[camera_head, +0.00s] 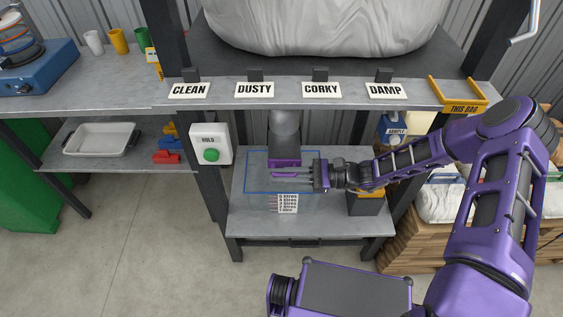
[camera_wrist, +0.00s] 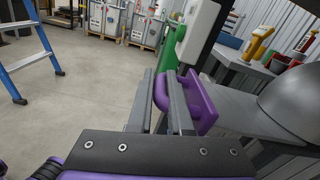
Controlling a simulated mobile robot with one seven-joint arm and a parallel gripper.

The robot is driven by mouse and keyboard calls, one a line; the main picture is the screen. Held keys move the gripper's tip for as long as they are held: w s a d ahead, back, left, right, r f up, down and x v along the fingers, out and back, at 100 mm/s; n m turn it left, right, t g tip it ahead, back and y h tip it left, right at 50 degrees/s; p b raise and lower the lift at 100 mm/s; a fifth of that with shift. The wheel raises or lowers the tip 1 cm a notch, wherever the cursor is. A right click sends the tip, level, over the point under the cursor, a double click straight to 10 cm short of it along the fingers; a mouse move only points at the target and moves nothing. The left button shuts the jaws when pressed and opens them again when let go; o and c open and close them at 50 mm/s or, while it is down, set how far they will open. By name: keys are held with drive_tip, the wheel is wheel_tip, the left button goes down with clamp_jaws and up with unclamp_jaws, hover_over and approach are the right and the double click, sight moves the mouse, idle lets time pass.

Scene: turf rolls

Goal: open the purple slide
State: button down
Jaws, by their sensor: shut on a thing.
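The purple slide (camera_head: 284,161) sits at the lower end of a grey spout (camera_head: 286,128) under the big bag. In the wrist view its upright purple plate (camera_wrist: 204,108) stands to the right, with a purple loop handle (camera_wrist: 160,94) on its near side. My gripper (camera_head: 285,175) reaches in from the right in the head view, in front of the slide. In the wrist view my two grey fingers (camera_wrist: 162,85) lie on either side of the handle and are shut on it. The spout's opening is hidden, so I cannot tell how far the slide is open.
A white HOLD box with a green button (camera_head: 211,155) is on the left post. A lower shelf (camera_head: 310,220) carries a blue outline and a small printed card (camera_head: 287,203). An orange-topped dark box (camera_head: 367,203) stands below my wrist. A shelf edge with labels (camera_head: 320,91) runs above.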

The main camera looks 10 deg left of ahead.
drive_tip(key=c, duration=1.1)
unclamp_jaws()
drive_tip(key=b+v, duration=0.1)
drive_tip(key=v, duration=1.6)
drive_tip(key=shift+d, duration=0.25)
drive_tip(key=shift+f+b, duration=0.15)
drive_tip(key=shift+b, duration=0.15)
